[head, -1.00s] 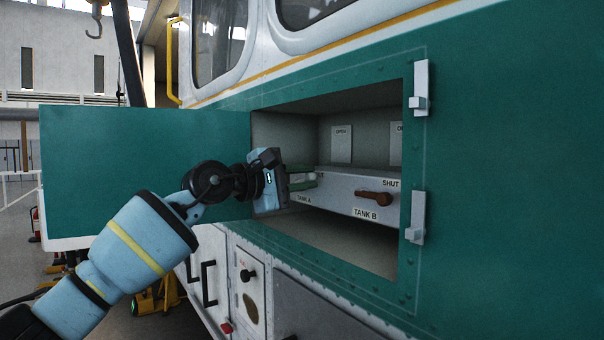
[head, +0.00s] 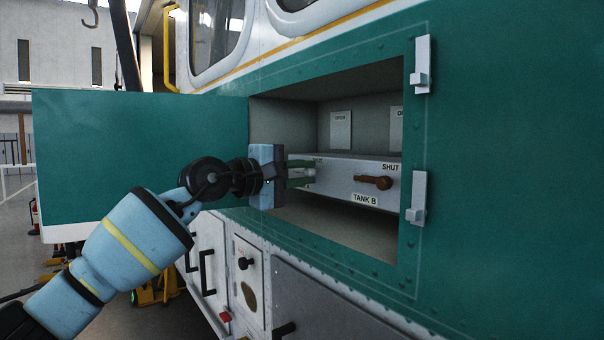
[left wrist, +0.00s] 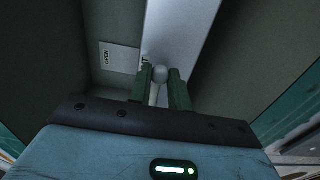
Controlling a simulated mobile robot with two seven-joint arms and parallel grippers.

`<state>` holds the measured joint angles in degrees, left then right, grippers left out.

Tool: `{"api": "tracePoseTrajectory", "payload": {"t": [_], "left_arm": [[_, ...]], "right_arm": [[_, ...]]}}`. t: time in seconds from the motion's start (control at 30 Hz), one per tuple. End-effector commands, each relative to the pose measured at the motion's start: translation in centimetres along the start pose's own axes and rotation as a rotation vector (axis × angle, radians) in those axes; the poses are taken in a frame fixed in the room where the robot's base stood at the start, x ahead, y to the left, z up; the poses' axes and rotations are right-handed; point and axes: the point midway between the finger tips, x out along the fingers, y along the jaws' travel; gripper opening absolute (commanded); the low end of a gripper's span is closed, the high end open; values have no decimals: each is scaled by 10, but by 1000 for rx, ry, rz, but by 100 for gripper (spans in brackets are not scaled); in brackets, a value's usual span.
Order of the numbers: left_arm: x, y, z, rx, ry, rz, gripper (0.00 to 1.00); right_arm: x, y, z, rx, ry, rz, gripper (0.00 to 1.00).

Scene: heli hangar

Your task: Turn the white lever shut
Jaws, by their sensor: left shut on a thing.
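The white lever (left wrist: 160,76) shows its round pale end between the two green fingers in the left wrist view. My left gripper (head: 303,172) reaches into the open compartment in the head view and is shut on this lever. In the left wrist view my gripper (left wrist: 161,84) has one finger on each side of the lever. The gripper hides most of the lever and the Tank A label in the head view. A brown lever (head: 374,182) sits to the right on the same grey panel (head: 340,183), between the SHUT and TANK B labels. My right gripper is not in view.
The green compartment door (head: 130,160) stands open on the left, behind my left arm. The compartment's frame surrounds the opening, with two white latches (head: 418,198) on its right edge. An OPEN label (left wrist: 119,58) is on the back wall. Space below the panel is clear.

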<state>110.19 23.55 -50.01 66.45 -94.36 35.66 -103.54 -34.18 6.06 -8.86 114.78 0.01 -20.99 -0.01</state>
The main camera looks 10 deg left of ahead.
Motion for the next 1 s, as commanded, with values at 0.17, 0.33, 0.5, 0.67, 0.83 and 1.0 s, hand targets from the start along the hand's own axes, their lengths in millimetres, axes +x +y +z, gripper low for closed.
{"api": "tracePoseTrajectory", "payload": {"t": [0.17,0.33,0.5,0.67,0.83,1.0], "left_arm": [[0,0,0,1,1,-1,28],[0,0,0,0,1,-1,41],[0,-1,0,-1,1,-1,41],[-6,-1,-1,0,1,-1,41],[-26,-2,-2,1,2,-2,41],[-51,-3,-2,-1,2,-1,41]], "right_arm": [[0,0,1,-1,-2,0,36],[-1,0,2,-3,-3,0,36],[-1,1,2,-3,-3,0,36],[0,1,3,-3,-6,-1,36],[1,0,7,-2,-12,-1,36],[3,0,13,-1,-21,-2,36]]}}
